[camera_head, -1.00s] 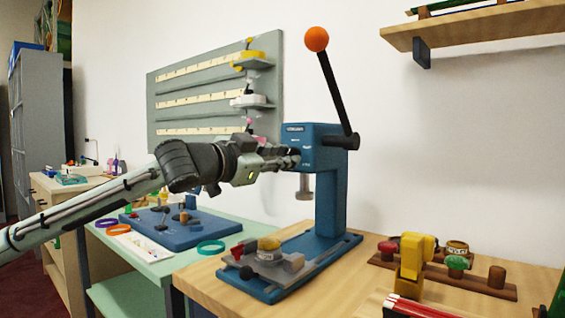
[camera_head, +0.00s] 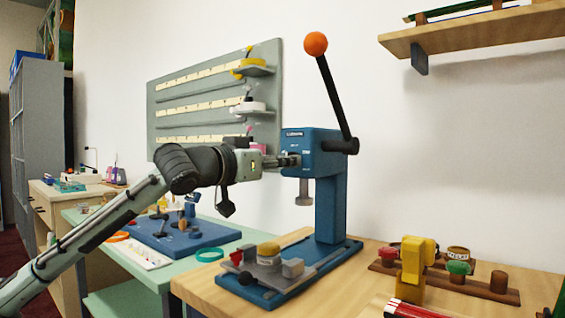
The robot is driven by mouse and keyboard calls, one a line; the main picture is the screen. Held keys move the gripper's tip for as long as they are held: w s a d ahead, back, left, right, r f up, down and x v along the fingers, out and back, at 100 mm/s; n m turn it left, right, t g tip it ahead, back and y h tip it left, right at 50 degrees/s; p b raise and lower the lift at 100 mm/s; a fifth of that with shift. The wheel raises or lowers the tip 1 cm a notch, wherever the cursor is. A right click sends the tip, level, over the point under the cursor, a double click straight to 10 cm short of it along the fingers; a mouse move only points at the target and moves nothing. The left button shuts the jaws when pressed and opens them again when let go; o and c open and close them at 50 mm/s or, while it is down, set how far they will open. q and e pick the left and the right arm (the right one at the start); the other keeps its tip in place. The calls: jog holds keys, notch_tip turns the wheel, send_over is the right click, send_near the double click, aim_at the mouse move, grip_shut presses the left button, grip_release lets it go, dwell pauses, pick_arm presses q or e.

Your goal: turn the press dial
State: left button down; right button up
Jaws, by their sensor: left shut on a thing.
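My left gripper (camera_head: 289,160) reaches in from the left to the left face of the press head (camera_head: 313,141). Its fingers are shut on the dial there, and they hide most or all of it. The dial's markings and angle cannot be read. My right gripper is not in view.
A yellow tool (camera_head: 414,265) and a wooden holder with stamps (camera_head: 458,270) stand to the right. A blue tray (camera_head: 180,236) lies on the green table at left.

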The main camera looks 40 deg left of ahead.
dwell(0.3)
pick_arm(q)
jog(key=c, duration=1.3)
grip_release()
jog(key=shift+f, duration=0.1)
jog(key=s, duration=0.8)
jog(key=s+a, duration=0.1)
jog(key=s, duration=0.3)
